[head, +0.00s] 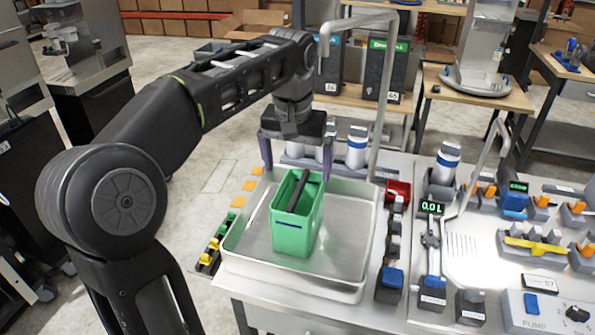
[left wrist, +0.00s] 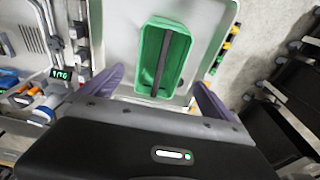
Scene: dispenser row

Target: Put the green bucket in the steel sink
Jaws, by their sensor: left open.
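The green bucket (head: 292,232) stands upright inside the shallow steel sink (head: 345,245), with a dark handle bar across its open top and a dark line on its front. My left gripper (head: 297,168) is open above the bucket's far side, one finger to each side, holding nothing. In the left wrist view the bucket (left wrist: 148,62) lies ahead between the spread fingers, apart from both, and the sink (left wrist: 205,35) surrounds it. The bucket's base meets the sink floor. My right gripper is not in view.
A tall bent steel faucet (head: 377,100) rises at the sink's back right. A red bin (head: 398,190) and small dispensers line the sink's right side. Yellow and green clips (head: 210,252) sit along its left edge. A display reading 0.0 L (head: 431,208) stands further right.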

